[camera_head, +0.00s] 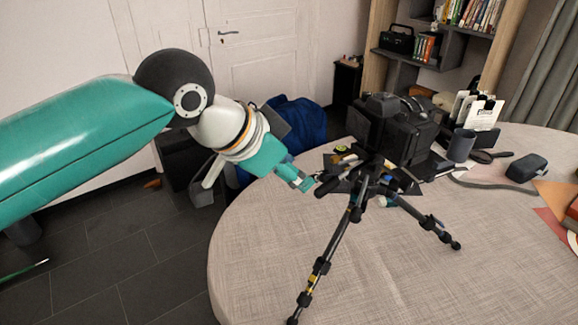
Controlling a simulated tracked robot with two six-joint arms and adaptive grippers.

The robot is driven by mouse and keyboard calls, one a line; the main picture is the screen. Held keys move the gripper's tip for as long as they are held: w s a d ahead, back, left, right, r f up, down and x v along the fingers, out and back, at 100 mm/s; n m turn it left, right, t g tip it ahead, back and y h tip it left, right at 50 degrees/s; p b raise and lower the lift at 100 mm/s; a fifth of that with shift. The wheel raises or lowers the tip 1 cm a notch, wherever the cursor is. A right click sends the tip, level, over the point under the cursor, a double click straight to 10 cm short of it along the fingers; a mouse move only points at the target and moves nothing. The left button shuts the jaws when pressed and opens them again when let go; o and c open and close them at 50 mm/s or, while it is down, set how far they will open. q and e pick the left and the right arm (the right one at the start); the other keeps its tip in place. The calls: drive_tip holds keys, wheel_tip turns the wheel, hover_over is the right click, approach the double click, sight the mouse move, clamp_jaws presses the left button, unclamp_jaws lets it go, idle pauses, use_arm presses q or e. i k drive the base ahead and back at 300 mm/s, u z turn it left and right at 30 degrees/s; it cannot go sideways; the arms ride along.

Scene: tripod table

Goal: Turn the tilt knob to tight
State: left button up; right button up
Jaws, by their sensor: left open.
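A black camera (398,128) sits on a small black tripod (338,238) that stands with its legs spread on the round table (270,270). A dark handle-like part (327,187) sticks out to the left from the tripod head, below the camera. It may be the tilt knob, but it is too small to tell its setting. My left gripper (305,184), teal, comes in from the left with its tips close to the end of this part. It is open, and I cannot tell whether it touches the part. My right gripper is not in view.
Behind the tripod are a dark cup (461,145) and a holder with cards (478,125). A dark case (526,167) lies at the right. Small items lie around the tripod head. A shelf (440,45) stands behind.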

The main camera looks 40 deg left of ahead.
sight(406, 183)
drive_tip(key=k, duration=1)
